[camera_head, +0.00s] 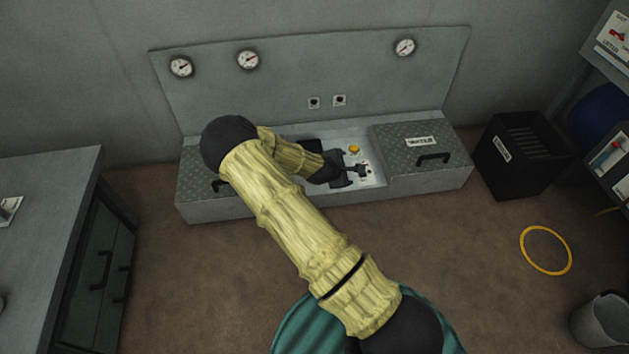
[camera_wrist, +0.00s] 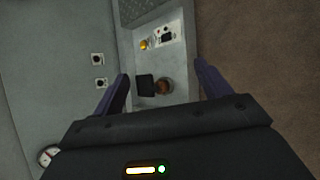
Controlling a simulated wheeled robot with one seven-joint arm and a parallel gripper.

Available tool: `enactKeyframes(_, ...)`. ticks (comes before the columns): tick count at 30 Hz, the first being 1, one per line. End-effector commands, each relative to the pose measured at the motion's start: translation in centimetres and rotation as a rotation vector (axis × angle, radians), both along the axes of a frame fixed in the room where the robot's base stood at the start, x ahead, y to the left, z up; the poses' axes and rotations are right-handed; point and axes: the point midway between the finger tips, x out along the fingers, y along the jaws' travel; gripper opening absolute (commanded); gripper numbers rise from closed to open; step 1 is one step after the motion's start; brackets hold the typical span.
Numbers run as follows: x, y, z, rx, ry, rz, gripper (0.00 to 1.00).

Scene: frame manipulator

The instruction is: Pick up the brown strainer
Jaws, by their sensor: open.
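In the wrist view, a small rounded brown object (camera_wrist: 164,87), which looks like the brown strainer, sits in the pale recess of the metal bench (camera_wrist: 178,68). It is beside a black square piece (camera_wrist: 145,85); I cannot tell if they touch. My gripper (camera_wrist: 161,70) is open, with one finger on each side of the recess and nothing between the fingers that I can see held. The brown object lies between the fingers in the picture, apart from both. In the head view my gripper (camera_head: 357,170) is over the recess, and my arm hides the strainer.
A yellow button (camera_head: 354,149) and a small white panel stand in the recess. A raised metal lid (camera_head: 400,136) with a black handle is to its right. A black bin (camera_head: 515,155), a yellow ring (camera_head: 523,246) and a bucket (camera_head: 600,322) are at the right.

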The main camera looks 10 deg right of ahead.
Motion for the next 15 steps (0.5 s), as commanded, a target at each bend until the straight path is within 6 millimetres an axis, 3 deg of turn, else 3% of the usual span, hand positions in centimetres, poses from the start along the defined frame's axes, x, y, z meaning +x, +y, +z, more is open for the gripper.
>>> enactKeyframes(1,0.7,0.0,-3.4,-0.059,0.012,0.063,0.76)
enactKeyframes(8,4.5,1.1,-10.8,-0.332,0.055,0.371,0.76)
enactKeyframes(15,8.1,4.6,-18.5,-0.63,0.101,0.714,0.76)
